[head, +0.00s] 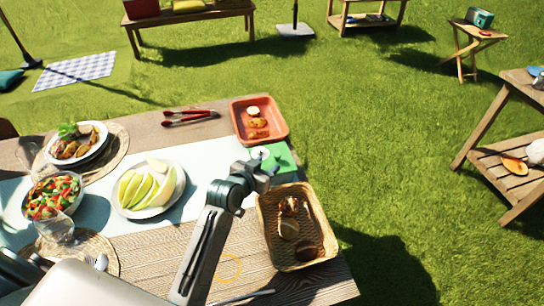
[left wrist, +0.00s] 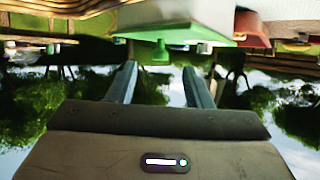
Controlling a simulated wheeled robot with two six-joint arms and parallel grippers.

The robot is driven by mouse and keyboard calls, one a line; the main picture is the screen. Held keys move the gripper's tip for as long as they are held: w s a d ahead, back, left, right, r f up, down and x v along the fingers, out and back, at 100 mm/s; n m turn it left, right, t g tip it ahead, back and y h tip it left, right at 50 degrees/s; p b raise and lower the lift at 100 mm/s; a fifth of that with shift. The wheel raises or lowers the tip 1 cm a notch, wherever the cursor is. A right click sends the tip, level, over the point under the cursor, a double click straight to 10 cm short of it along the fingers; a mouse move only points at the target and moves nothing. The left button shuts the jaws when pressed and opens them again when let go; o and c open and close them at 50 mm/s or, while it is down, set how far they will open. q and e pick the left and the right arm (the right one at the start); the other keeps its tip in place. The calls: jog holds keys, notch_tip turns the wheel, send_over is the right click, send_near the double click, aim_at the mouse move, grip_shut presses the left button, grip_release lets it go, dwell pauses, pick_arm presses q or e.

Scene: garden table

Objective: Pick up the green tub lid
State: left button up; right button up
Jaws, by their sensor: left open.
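The green tub lid (head: 285,157) is on the table between the orange tray and the wicker basket, partly hidden behind my left gripper (head: 266,170). In the left wrist view, which is upside down, the green lid (left wrist: 205,42) lies flat on a white tub (left wrist: 185,14). A small green knob (left wrist: 161,51) stands out from the lid. My left gripper's two fingers (left wrist: 158,76) are apart with nothing between them. The knob shows beyond the fingertips, in line with the gap. My right gripper is not in view.
The orange tray (head: 236,130) with food is behind the lid; the wicker basket (head: 268,238) of bread is in front. Red tongs (head: 190,117), a melon plate (head: 133,213) and a salad bowl (head: 76,202) stand to the left. Grass lies beyond the table's right edge.

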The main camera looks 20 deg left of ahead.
aim_at(276, 157)
pick_arm(q)
jog(key=shift+w+d+f, duration=0.1)
jog(key=shift+w+f, duration=0.05)
jog(key=shift+w, duration=0.55)
jog(key=shift+w+d+f+p, duration=0.1)
jog(key=shift+w+d+p, duration=0.1)
jog(key=shift+w+p, duration=0.65)
jog(key=x, duration=0.2)
jog(key=shift+w+f, duration=0.15)
jog(key=shift+w, duration=0.1)
jog(key=shift+w+f, duration=0.2)
jog(key=shift+w, duration=0.1)
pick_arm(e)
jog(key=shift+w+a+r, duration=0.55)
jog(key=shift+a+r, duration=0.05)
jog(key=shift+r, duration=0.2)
pick_arm(q)
jog(key=shift+d, duration=0.1)
grip_shut()
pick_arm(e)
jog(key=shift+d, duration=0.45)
